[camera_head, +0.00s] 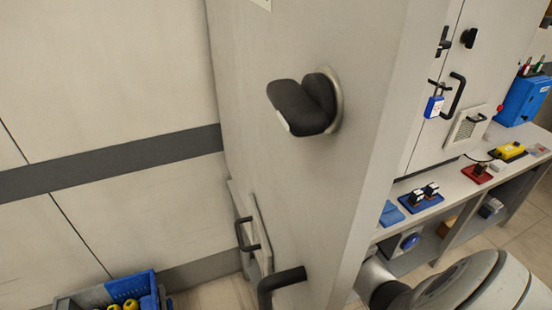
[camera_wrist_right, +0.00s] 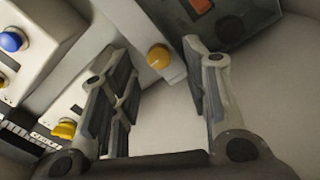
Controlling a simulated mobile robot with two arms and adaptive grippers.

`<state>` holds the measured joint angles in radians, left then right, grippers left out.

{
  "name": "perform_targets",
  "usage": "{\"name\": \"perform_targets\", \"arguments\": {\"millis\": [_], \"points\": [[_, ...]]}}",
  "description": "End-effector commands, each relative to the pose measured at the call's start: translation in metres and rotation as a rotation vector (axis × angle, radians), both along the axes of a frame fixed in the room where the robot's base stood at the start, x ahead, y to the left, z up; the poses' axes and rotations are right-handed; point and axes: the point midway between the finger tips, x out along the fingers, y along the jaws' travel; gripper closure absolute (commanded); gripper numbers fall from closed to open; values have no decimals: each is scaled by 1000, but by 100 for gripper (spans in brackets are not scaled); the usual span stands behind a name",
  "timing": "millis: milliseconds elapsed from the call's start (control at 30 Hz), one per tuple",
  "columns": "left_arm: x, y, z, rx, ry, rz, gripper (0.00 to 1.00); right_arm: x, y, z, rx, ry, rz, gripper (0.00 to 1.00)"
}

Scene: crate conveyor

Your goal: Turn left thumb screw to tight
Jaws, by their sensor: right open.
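In the right wrist view, a round yellow knob (camera_wrist_right: 158,56) shows beyond and between the fingertips of my right gripper (camera_wrist_right: 149,54). The gripper is open with nothing between its fingers, and I cannot tell its distance from the knob. Another yellow knob (camera_wrist_right: 64,129) shows at the lower left, outside the left finger. I cannot tell which, if either, is the left thumb screw. My left gripper is in neither view. The head view does not show my right gripper; one of my arm links fills its lower right corner.
In the head view, a grey cabinet panel (camera_head: 270,60) with a black handle (camera_head: 303,104) stands close in front. A workbench (camera_head: 420,220) with small devices is at right; a blue crate (camera_head: 95,296) is at lower left. The wrist view shows a blue button (camera_wrist_right: 12,40).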

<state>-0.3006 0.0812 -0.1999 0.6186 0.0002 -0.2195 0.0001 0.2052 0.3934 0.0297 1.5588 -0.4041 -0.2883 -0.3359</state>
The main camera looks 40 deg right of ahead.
Motion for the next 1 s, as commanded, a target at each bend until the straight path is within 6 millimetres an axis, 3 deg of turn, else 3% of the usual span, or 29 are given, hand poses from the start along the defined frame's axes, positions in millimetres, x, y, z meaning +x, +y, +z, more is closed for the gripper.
{"name": "perform_targets", "arguments": {"millis": [300,500,700,1000], "points": [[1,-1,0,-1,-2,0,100,-55,14,-1,0,1,2,57],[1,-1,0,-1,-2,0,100,-81,20,-1,1,2,1,57],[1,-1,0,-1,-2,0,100,-92,23,0,1,1,0,57],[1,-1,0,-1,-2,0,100,-93,23,0,1,1,0,57]]}}
